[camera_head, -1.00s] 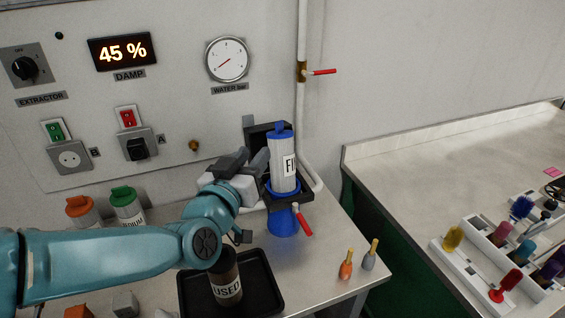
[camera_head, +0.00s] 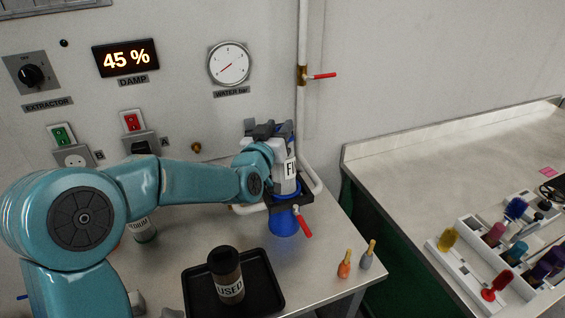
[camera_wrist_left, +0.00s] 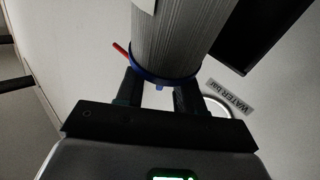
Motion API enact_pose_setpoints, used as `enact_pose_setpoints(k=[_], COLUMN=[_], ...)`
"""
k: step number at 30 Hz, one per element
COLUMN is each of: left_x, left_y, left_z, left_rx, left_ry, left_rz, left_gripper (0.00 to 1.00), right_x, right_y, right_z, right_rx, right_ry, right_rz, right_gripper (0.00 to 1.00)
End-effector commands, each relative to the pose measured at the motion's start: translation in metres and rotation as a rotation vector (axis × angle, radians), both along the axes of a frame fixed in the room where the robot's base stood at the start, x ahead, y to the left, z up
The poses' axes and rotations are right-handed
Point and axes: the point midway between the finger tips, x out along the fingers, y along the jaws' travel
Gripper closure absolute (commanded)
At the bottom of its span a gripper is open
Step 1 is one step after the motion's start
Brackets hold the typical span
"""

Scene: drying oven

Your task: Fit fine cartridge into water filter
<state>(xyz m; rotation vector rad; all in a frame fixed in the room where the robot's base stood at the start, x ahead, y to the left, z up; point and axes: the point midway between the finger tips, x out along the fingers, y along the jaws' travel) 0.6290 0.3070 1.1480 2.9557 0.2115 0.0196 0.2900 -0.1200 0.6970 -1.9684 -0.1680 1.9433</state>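The fine cartridge (camera_head: 290,172), white with a blue top and a label partly reading "FI", stands upright in the water filter's black bracket (camera_head: 305,194). A blue bowl (camera_head: 284,222) shows below the bracket. My left gripper (camera_head: 277,130) is at the cartridge's top and hides part of it. In the left wrist view, its two dark fingers (camera_wrist_left: 160,95) are apart at the blue end, with a bright gap between them; the pleated white cartridge body (camera_wrist_left: 180,35) lies beyond. My right gripper is not in view. A dark cartridge marked "USED" (camera_head: 227,276) stands on a black tray.
The black tray (camera_head: 273,295) lies at the front of the bench. A red-handled valve lever (camera_head: 303,224) is beside the bowl, and a white pipe (camera_head: 303,110) runs behind. Orange and grey small tools (camera_head: 345,264) stand near the right edge. My left arm covers the bench's left part.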

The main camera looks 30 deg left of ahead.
Motion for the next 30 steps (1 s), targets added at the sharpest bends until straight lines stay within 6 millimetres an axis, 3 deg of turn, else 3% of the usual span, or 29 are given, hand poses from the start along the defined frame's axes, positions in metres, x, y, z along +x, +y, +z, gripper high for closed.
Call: enact_pose_setpoints(k=[4,7,8,22,26,30], left_x=[0.000,0.000,0.000,-0.001,-0.001,-0.001], left_y=[0.000,0.000,0.000,0.000,0.000,0.000], left_z=[0.000,0.000,0.000,0.007,0.025,0.058], left_rx=[0.000,0.000,0.000,0.001,0.001,-0.001], left_ry=[0.000,0.000,0.000,-0.004,-0.007,-0.009], left_rz=[0.000,0.000,0.000,0.001,0.001,0.001], left_gripper=[0.63,0.95,1.00,1.00,1.00,1.00], right_x=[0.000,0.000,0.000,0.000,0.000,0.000], right_y=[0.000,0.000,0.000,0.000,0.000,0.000], right_z=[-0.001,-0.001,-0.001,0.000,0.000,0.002], right_rx=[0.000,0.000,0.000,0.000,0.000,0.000], right_ry=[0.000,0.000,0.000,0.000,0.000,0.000], right_rz=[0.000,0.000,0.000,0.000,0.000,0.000], right_gripper=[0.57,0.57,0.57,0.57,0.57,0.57])
